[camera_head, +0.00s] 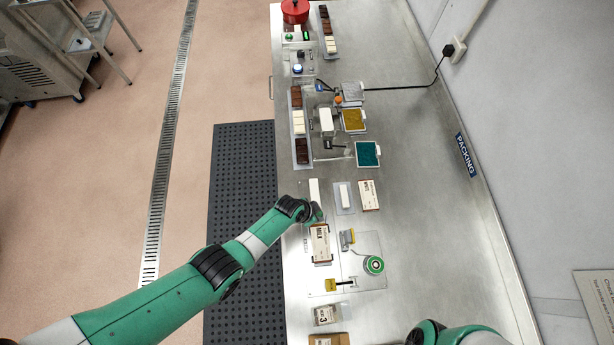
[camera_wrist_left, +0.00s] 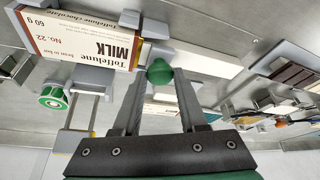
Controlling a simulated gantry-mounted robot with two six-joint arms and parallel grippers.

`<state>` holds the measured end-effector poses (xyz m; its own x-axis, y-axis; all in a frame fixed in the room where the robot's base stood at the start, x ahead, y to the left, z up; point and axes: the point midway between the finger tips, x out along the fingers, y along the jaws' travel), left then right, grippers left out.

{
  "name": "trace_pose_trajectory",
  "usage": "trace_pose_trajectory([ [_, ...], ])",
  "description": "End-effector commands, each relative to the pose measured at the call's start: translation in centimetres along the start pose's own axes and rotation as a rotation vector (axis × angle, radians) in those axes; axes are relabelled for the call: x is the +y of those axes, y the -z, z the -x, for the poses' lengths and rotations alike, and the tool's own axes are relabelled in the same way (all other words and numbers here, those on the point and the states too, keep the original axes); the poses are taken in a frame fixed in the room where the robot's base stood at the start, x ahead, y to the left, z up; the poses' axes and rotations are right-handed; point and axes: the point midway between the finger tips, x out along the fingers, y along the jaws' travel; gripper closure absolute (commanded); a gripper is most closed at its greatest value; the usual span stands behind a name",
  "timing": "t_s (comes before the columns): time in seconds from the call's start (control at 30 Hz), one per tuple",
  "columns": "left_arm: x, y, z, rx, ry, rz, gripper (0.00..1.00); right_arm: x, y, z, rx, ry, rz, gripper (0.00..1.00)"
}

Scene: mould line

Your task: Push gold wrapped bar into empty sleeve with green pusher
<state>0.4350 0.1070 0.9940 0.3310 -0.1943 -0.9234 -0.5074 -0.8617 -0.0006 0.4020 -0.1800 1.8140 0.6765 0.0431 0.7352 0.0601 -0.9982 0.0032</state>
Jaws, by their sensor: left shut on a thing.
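My left gripper (camera_head: 317,213) is at the end of the milk sleeve (camera_head: 320,243) nearer the far end of the bench. In the left wrist view the fingers (camera_wrist_left: 160,85) are shut on a green knob, the green pusher (camera_wrist_left: 159,71). The milk sleeve (camera_wrist_left: 75,35) lies close beside the pusher there, its printed face showing. A pale strip (camera_head: 314,190) lies in line with the sleeve and the gripper. My right gripper is not in view.
A clear plate with a green round knob (camera_head: 374,264) and a yellow-ended part (camera_head: 330,285) lie beside and nearer than the sleeve. A white sleeve (camera_head: 369,195) and another pale bar (camera_head: 345,195) lie farther up. The bench's right side is clear.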

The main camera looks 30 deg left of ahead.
Motion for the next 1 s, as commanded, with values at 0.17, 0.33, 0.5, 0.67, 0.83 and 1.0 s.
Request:
trace_pose_trajectory([
  [0.17, 0.66, -0.25, 0.06, -0.003, -0.003, -0.001, 1.0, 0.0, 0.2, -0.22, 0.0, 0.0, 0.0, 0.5],
  [0.33, 0.79, -0.26, 0.05, -0.004, -0.005, -0.001, 1.0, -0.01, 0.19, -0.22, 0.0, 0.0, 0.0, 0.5],
  [0.5, 0.84, -0.25, 0.07, -0.004, -0.006, -0.002, 0.55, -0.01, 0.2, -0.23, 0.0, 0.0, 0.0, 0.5],
  [0.67, 0.78, -0.24, 0.06, -0.003, -0.005, -0.001, 0.3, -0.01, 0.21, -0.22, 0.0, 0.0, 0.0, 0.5],
  [0.83, 0.71, -0.21, 0.06, -0.002, -0.003, -0.001, 0.3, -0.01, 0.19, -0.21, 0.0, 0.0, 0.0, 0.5],
  [1.0, 0.68, -0.05, 0.5, -0.001, -0.002, -0.002, 0.3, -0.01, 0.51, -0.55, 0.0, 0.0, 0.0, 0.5],
])
